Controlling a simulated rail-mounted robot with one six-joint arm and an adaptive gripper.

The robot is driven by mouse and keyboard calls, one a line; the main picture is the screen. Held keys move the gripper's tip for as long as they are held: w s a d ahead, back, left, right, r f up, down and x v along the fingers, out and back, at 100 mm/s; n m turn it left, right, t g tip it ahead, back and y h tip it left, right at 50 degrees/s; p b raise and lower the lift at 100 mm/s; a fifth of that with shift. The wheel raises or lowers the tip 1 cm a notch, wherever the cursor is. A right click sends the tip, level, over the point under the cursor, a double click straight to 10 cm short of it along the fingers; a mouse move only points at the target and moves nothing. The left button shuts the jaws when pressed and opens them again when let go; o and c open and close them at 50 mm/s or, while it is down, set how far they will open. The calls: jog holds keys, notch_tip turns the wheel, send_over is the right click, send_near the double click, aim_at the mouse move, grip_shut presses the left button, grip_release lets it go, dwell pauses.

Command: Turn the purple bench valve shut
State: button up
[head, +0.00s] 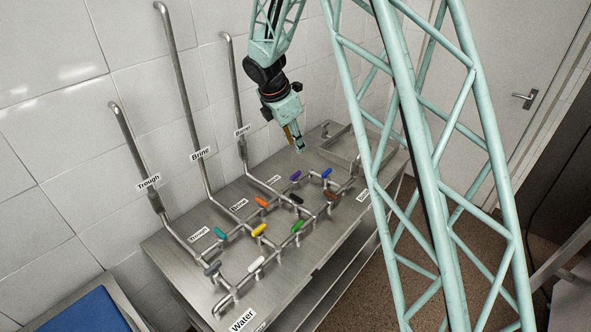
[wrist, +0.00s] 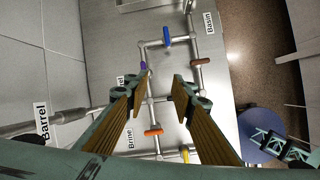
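The purple valve (head: 295,176) has a short handle and sits on the pipework at the far part of the steel bench, left of the blue valve. In the wrist view the purple valve (wrist: 143,66) shows just beyond the tip of the left finger, partly hidden by it. My gripper (head: 299,147) hangs above the bench, above the purple valve and apart from it. In the wrist view my gripper (wrist: 159,88) has its two wood-coloured fingers spread, with nothing held between them.
Neighbouring handles are blue (head: 326,173), brown (head: 331,194), black (head: 296,198) and orange (head: 262,202). Green (head: 297,226), yellow (head: 258,230) and others sit nearer. The Barrel pipe (head: 235,95) rises along the wall. A basin (head: 345,150) lies at the bench's far end.

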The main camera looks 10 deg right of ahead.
aim_at(297, 173)
jog(key=w+a+f+n+p, duration=0.2)
jog(key=w+f, duration=0.3)
jog(key=f, duration=0.3)
jog(key=shift+w+n, duration=0.3)
jog(key=shift+n, duration=0.5)
jog(key=shift+f, duration=0.15)
jog(key=shift+p+x, duration=0.8)
jog(key=shift+x, duration=5.95)
jog(key=shift+d, duration=0.1)
grip_shut()
